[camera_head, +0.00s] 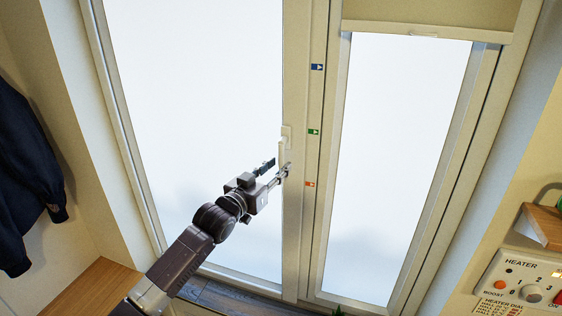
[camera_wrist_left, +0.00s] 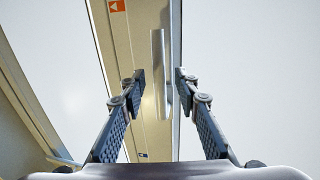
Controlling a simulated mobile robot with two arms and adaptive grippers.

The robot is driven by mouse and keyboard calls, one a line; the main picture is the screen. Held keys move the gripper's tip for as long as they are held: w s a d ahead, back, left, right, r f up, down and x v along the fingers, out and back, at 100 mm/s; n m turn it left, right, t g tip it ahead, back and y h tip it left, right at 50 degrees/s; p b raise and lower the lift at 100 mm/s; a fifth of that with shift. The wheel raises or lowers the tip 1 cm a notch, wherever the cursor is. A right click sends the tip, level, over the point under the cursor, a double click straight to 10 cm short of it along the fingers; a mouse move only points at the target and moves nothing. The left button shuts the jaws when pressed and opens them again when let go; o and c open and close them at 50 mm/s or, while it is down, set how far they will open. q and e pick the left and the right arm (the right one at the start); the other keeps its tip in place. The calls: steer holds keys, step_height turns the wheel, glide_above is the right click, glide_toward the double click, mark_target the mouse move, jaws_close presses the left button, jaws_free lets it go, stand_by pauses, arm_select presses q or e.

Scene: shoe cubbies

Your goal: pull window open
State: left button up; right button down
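The window has a wide left sash (camera_head: 200,110) and a narrower right pane (camera_head: 395,150), with a pale frame post between them. A pale handle (camera_head: 286,136) sits on the left sash's edge beside that post. My left gripper (camera_head: 277,168) is at the handle's lower part and partly covers it. In the left wrist view the handle (camera_wrist_left: 158,75) is a grey bar beyond the spread fingertips of the left gripper (camera_wrist_left: 158,78), lined up between them, with gaps on both sides. I cannot tell whether the sash is fully closed. My right gripper is not in view.
Blue (camera_head: 317,67), green (camera_head: 313,132) and orange (camera_head: 310,184) markers run down the post. A dark jacket (camera_head: 25,180) hangs at the left above a wooden surface (camera_head: 100,285). A heater panel (camera_head: 525,280) is at the lower right.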

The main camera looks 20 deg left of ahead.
arm_select(q)
steer(key=shift+x, duration=1.2)
jaws_close()
